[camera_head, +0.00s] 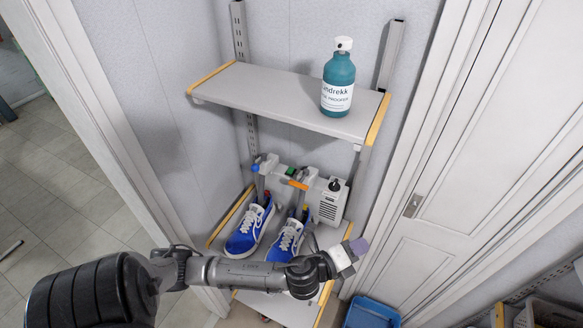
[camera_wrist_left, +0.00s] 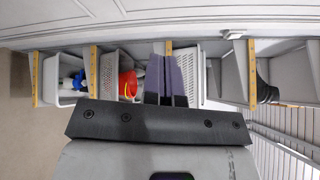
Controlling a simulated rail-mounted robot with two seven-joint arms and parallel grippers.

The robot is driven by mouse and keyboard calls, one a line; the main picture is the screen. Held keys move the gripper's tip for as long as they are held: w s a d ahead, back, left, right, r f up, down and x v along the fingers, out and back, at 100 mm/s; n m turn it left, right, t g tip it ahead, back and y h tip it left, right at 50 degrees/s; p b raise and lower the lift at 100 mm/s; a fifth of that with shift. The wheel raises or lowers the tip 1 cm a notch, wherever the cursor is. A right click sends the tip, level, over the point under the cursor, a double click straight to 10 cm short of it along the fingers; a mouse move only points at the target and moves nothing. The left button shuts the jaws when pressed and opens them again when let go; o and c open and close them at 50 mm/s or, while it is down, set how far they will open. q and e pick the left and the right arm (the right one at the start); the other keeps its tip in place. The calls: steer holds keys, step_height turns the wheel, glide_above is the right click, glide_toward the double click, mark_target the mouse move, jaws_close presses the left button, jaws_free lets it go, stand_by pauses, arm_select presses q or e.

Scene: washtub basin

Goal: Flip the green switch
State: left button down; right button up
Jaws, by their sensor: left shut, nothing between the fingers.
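A small green part (camera_head: 290,171), which looks like the green switch, is on the white shoe-dryer-like device (camera_head: 328,203) on the lower shelf. It is too small to tell which way it is set. My left gripper (camera_head: 359,246) is shut and empty, in front of and to the right of the device, apart from it. Its purple fingertips also show together in the left wrist view (camera_wrist_left: 173,74). The green part does not show in the wrist view. My right gripper is not in view.
Blue shoes (camera_head: 248,230) sit on the device's uprights. A white door (camera_head: 460,150) is at right, near my gripper. A blue bin (camera_head: 371,312) is below. The wrist view shows baskets (camera_wrist_left: 112,72).

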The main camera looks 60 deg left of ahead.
arm_select(q)
steer(key=w+a+m+g+h+b, duration=0.25)
steer(key=w+a+m+h, duration=0.2)
steer(key=m, duration=1.05)
steer(key=w+a+m+g+h+b, duration=0.25)
steer(key=w+a+m+h, duration=0.2)
steer(key=m, duration=1.05)
steer(key=s+a+m+g+y, duration=0.1)
steer(key=a+m+g+y, duration=0.1)
steer(key=a, duration=0.6)
steer(key=s+a+r+m+g+y+b, duration=0.1)
steer(key=s+a+m+g+y, duration=0.1)
steer(key=a+m+y, duration=0.2)
steer(key=s+a+r+m+g+y, duration=0.1)
steer(key=a+m+g+y, duration=0.1)
steer(key=a, duration=0.9)
steer(key=shift+s+a+m+y, duration=0.2)
steer(key=shift+m+y, duration=0.05)
steer(key=shift+m, duration=0.4)
steer(key=shift+s+a+m+y, duration=0.15)
steer(key=shift+m+y, duration=0.1)
steer(key=shift+m, duration=0.4)
steer(key=s+a+r+m+g+y, duration=0.1)
steer(key=s+a+m+g, duration=0.2)
steer(key=s+a, duration=0.2)
steer(key=shift+s+a+r+y, duration=0.3)
steer(key=shift+s+y, duration=0.1)
steer(key=shift+s, duration=0.15)
steer(key=shift+f, duration=0.1)
